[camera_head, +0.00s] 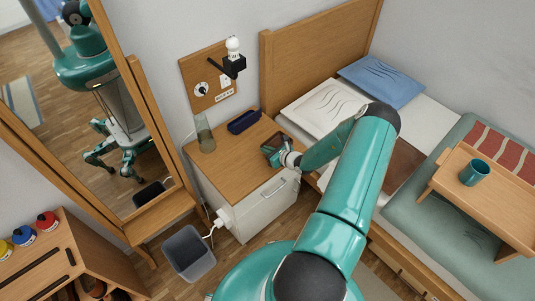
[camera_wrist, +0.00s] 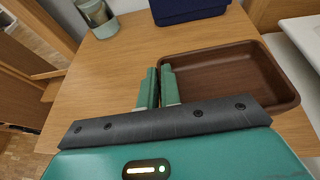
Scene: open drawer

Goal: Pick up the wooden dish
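The wooden dish (camera_wrist: 228,72) is a dark brown, rounded rectangular tray on the nightstand top, at the right in the wrist view. It looks empty. In the head view my gripper (camera_head: 274,151) largely covers it at the nightstand's right side. In the wrist view my gripper (camera_wrist: 159,88) has its two green fingers close together at the dish's left wall, with the tips lined up on the rim. The fingers look shut on that wall; the contact itself is partly hidden. The dish looks level and at the tabletop.
The nightstand (camera_head: 226,176) also holds a glass (camera_head: 205,135) and a dark blue case (camera_head: 243,122). A wall panel (camera_head: 205,75) with a lamp is behind. The bed (camera_head: 430,110) stands right, a mirror (camera_head: 95,100) left, a bin (camera_head: 188,253) on the floor. The nightstand's front middle is clear.

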